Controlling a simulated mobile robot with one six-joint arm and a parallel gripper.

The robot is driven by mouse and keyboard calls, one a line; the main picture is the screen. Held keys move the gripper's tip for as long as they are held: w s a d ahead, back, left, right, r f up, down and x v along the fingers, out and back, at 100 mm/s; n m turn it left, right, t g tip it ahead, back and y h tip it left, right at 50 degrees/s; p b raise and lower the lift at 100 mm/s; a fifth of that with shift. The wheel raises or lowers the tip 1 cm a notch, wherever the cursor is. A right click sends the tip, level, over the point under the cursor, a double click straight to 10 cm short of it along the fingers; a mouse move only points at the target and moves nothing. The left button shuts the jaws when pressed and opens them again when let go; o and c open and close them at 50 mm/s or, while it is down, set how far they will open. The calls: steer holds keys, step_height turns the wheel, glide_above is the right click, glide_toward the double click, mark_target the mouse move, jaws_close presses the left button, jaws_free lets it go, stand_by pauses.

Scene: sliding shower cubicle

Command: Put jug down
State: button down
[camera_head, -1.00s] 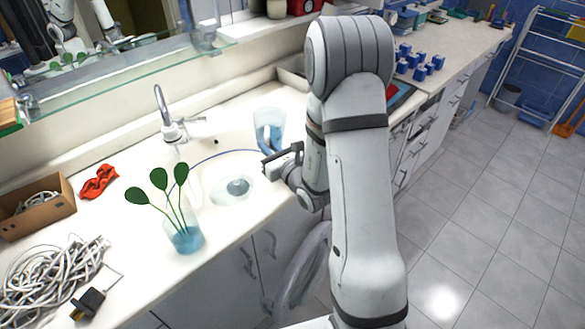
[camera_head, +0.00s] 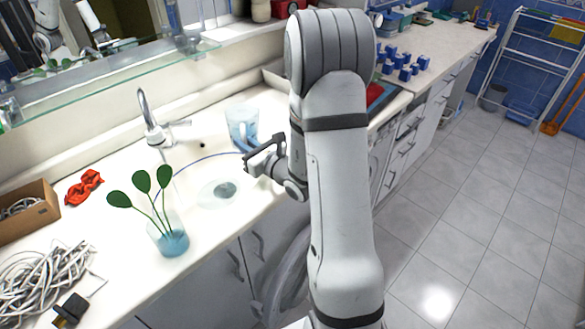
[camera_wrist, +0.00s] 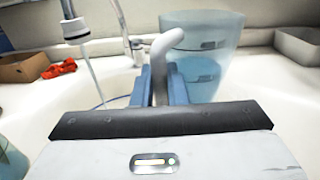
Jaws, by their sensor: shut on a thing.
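The jug (camera_head: 242,122) is clear with blue liquid inside. It is upright at the back of the white counter, right of the tap; I cannot tell whether its base touches the counter. My gripper (camera_head: 250,153) is in front of it. In the wrist view the fingers of my gripper (camera_wrist: 161,88) are shut on the pale handle of the jug (camera_wrist: 212,35), whose body is beyond and to the right. The jug's base is partly hidden.
The sink basin (camera_head: 218,193) and tap (camera_head: 155,132) are left of the jug. A glass vase with leaves (camera_head: 169,238), a red cloth (camera_head: 85,188), a cardboard box (camera_head: 28,210) and cables (camera_head: 45,285) are further left.

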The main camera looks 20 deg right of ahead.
steer(key=s+d+r+n+g+y+b, duration=0.25)
steer(key=s+d, duration=0.45)
steer(key=d, duration=0.6)
step_height(320, 180, down, 10)
steer(key=t, duration=0.1)
steer(key=shift+s+y, duration=0.25)
steer(key=shift+y, duration=0.1)
steer(key=shift+a+f, duration=0.1)
steer(key=shift+f, duration=0.1)
steer(key=shift+f+b, duration=0.15)
steer(key=shift+b, duration=0.2)
steer(key=c, duration=1.5)
jaws_free()
steer(key=shift+o, duration=0.2)
